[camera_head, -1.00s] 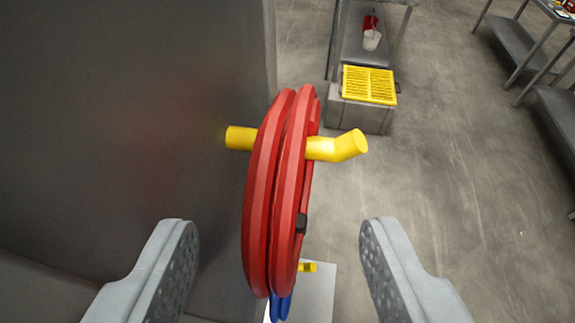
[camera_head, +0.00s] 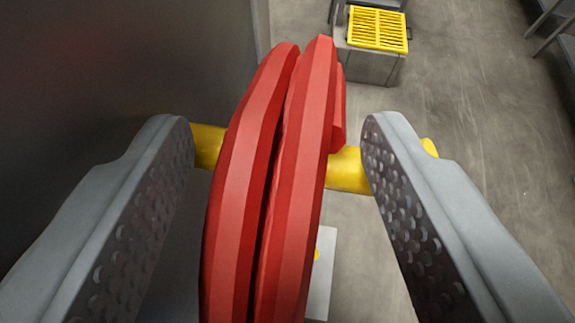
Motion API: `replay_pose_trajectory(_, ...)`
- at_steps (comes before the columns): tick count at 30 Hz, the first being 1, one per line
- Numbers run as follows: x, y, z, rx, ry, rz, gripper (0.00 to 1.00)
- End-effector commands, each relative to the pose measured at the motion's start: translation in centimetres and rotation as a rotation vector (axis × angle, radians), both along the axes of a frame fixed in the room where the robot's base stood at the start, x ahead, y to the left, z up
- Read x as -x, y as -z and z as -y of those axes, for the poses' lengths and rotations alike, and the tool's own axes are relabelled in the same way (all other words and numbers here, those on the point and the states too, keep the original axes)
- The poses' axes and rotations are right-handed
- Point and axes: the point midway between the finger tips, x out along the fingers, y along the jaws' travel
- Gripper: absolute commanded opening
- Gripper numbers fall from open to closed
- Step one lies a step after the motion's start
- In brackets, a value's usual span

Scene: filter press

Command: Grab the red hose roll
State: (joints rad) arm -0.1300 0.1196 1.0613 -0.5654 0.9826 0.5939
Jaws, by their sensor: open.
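The red hose roll (camera_head: 262,190) fills the middle of the view, seen edge-on as two red coils side by side. It hangs on a yellow peg (camera_head: 347,170) that comes out of the dark wall on the left. My gripper (camera_head: 280,135) is open, with one grey finger on each side of the roll. Gaps show between both fingers and the roll. The right finger covers part of the peg's outer end. The lower part of the roll is cut off by the frame.
The dark wall (camera_head: 110,60) stands close on the left. Below, a grey box with a yellow grate (camera_head: 377,28) stands on the concrete floor (camera_head: 460,110). A pale plate (camera_head: 320,275) shows beneath the roll. Table legs show at the top right.

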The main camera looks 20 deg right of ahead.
Motion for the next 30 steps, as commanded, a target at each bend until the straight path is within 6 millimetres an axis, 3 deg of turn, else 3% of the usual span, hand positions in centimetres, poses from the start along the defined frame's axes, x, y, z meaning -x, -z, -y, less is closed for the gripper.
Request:
replay_pose_trajectory(8, -0.36, 0.17, 0.16, 0.0, -0.001, 0.001, 0.5)
replay_pose_trajectory(15, -0.35, 0.16, 0.15, 0.0, -0.001, 0.001, 0.03)
replay_pose_trajectory(16, -0.35, 0.16, 0.15, 0.0, -0.001, 0.001, 0.0)
replay_pose_trajectory(30, -0.08, -0.74, 0.48, -0.002, 0.0, 0.004, 0.0)
